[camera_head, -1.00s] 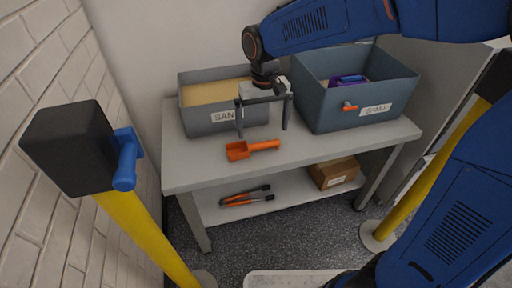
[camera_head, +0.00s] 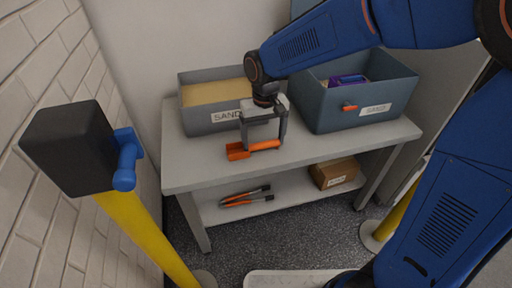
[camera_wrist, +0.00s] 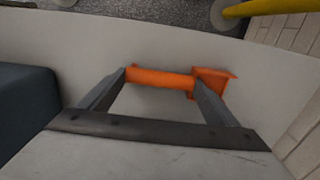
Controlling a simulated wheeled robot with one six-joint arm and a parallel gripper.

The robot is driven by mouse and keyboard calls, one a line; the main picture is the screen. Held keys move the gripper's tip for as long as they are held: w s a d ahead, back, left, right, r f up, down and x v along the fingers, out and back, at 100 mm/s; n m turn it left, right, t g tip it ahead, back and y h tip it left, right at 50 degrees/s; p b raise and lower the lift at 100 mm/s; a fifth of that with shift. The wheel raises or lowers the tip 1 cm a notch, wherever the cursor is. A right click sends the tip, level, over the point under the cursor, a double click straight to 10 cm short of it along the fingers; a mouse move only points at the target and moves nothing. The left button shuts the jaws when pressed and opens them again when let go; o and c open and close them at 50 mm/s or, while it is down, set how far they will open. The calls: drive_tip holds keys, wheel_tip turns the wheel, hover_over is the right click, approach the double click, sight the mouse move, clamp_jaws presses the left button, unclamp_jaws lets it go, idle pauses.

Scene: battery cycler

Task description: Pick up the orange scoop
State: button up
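The orange scoop (camera_head: 237,152) lies on the grey table top (camera_head: 190,172), in front of the left sand bin. Its square scoop end is at the left and its handle points right. My gripper (camera_head: 264,147) is open above the handle, fingers pointing down. In the wrist view the scoop handle (camera_wrist: 160,78) runs lengthwise across the gap between the fingertips of my gripper (camera_wrist: 162,82). The scoop end (camera_wrist: 212,80) is partly hidden by the right finger. Whether the fingers touch the scoop cannot be told.
A grey bin of sand (camera_head: 200,122) stands behind the gripper. A larger blue-grey bin (camera_head: 330,115) with a purple item (camera_head: 348,79) stands at right. The lower shelf (camera_head: 285,200) holds pliers (camera_head: 245,197) and a cardboard box (camera_head: 333,174). A yellow post (camera_head: 150,240) stands at front left.

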sight(264, 143)
wheel_tip(264, 143, up, 10)
idle(0.8)
drive_tip(key=shift+o, duration=0.8)
drive_tip(key=c, duration=0.4)
